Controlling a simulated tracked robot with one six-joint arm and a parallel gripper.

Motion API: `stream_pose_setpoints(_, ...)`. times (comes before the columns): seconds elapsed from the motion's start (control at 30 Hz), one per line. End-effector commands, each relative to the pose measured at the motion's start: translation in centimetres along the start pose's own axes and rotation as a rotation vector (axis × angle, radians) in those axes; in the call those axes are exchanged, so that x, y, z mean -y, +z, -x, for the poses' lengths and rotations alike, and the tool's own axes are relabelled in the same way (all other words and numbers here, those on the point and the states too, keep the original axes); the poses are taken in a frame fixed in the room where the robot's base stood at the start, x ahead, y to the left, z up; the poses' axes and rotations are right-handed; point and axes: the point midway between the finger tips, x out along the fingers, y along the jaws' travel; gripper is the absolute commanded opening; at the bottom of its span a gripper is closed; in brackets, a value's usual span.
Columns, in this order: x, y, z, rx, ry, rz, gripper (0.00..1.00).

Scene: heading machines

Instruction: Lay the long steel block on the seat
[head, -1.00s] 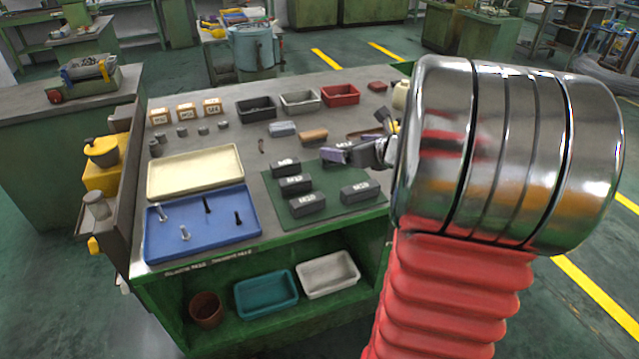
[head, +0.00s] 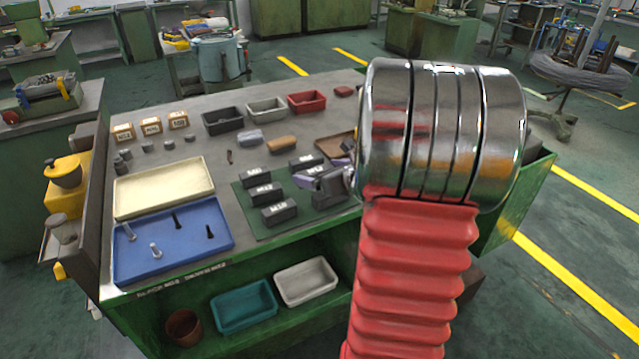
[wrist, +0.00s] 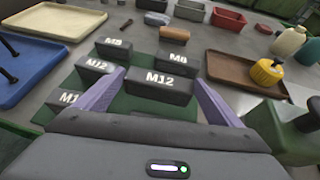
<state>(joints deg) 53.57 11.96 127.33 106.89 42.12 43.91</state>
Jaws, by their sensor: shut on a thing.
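My gripper (head: 335,178), with purple fingers, is low over the right part of the green mat (head: 243,207). In the wrist view its fingers (wrist: 160,95) are on either side of a dark grey block marked M12 (wrist: 160,87) and shut on it. This block also shows under the gripper in the head view (head: 327,199), resting on or close to the mat; I cannot tell which. I cannot make out which thing is the seat.
A blue tray with bolts (head: 140,268) and a cream tray (head: 165,187) lie left. Small bins (head: 265,110) stand behind.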

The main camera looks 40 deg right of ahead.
Motion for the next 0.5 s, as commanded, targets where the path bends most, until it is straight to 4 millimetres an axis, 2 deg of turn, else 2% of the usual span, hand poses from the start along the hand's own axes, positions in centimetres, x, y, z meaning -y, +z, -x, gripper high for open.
stream_pose_setpoints(0.13,0.1,-0.3,-0.2,0.001,0.0,-0.001,0.48)
stream_pose_setpoints(0.4,0.1,-2.9,-1.4,0.001,0.0,-0.001,0.48)
stream_pose_setpoints(0.5,0.1,-3.3,-1.6,0.002,-0.002,-0.001,0.48)
